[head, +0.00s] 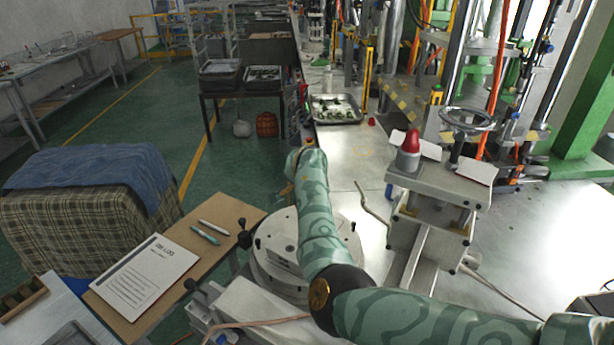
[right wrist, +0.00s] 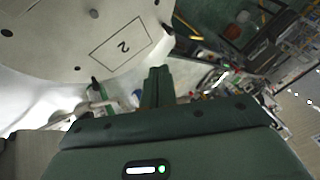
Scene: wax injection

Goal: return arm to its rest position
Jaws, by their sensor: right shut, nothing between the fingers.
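My right arm (head: 315,210), in green patterned covering, comes in from the lower right of the head view and bends up to the middle, over the round white plate. Its gripper is hidden or too unclear to make out there. In the right wrist view my right gripper (right wrist: 158,88) shows with its dark green fingers together and nothing between them. A pale round plate marked "2" (right wrist: 85,35) lies to the upper left of the fingers, apart from them. My left gripper is not in view.
The round white plate (head: 275,240) stands beside a wooden board (head: 225,218) with a paper (head: 148,275) and pens. A metal stand (head: 440,190) carries a red-tipped grey piece (head: 410,150). Behind are a tray (head: 335,108) and machine columns. The green floor (head: 130,120) is open at left.

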